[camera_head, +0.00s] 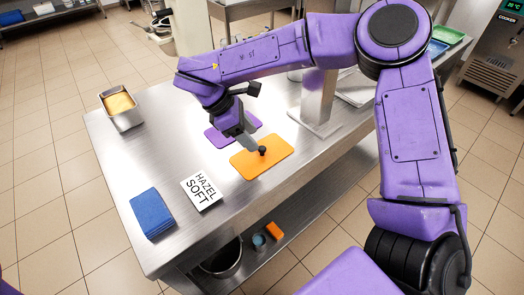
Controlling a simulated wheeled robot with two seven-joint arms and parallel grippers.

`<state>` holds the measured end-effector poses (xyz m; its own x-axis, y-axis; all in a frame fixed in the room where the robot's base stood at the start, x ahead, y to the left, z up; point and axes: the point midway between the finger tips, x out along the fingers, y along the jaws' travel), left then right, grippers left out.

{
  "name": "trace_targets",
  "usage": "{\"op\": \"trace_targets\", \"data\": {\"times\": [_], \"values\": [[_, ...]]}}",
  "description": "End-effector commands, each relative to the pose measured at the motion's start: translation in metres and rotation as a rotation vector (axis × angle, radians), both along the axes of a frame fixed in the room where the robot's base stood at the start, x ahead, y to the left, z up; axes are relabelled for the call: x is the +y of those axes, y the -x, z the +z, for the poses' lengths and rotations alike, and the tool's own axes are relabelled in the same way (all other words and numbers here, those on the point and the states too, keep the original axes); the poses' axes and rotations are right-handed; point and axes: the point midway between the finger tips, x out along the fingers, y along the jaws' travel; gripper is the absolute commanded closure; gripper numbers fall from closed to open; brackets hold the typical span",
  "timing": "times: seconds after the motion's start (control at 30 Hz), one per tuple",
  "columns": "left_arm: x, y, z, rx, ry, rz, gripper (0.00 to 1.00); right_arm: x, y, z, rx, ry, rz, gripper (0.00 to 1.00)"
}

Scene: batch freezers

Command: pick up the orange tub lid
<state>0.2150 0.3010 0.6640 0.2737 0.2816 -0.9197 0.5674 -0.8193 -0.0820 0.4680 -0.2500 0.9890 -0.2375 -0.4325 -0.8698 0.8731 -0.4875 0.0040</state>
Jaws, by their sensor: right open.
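My right gripper (252,147) points down just at the upper left part of the orange lid, close to the knob. It is open, with nothing seen between its fingers. From this view I cannot tell whether a finger touches the lid or knob. A purple lid (218,139) lies flat behind and left of the orange one, partly hidden by my right gripper. My left gripper does not show.
A steel post (317,100) stands behind the orange lid.

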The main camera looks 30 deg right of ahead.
Motion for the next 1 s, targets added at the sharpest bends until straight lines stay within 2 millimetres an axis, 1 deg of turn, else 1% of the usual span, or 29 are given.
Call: {"op": "trace_targets", "data": {"times": [0.17, 0.2, 0.3, 0.4, 0.53, 0.57, 0.6, 0.67, 0.7, 0.73, 1.0], "values": [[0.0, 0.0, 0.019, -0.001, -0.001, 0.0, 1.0, -0.017, 0.01, -0.02, 0.007, -0.001, 0.0, 0.46], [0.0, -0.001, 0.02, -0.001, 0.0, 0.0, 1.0, -0.02, 0.012, -0.028, 0.005, -0.002, -0.001, 0.46], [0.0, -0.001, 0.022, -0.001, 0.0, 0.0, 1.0, -0.026, 0.014, -0.04, 0.002, 0.0, 0.0, 0.46], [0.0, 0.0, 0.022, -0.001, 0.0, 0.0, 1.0, -0.028, 0.015, -0.045, 0.0, 0.0, -0.002, 0.46], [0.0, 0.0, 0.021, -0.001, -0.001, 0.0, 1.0, -0.028, 0.015, -0.045, 0.0, 0.001, -0.002, 0.46], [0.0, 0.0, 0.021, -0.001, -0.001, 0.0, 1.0, -0.028, 0.015, -0.045, 0.0, 0.001, -0.002, 0.49], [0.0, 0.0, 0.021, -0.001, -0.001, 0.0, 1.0, -0.028, 0.015, -0.045, 0.0, 0.001, -0.002, 0.62], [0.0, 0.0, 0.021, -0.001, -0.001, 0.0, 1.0, -0.028, 0.015, -0.045, 0.0, 0.001, -0.002, 0.82], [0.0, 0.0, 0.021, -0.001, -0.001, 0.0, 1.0, -0.028, 0.015, -0.045, 0.0, 0.001, -0.002, 0.95], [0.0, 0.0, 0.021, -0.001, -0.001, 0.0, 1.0, -0.028, 0.015, -0.045, 0.0, 0.001, -0.002, 1.0], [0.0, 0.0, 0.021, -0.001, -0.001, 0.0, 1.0, -0.028, 0.015, -0.044, 0.0, 0.001, -0.002, 1.0]]}}
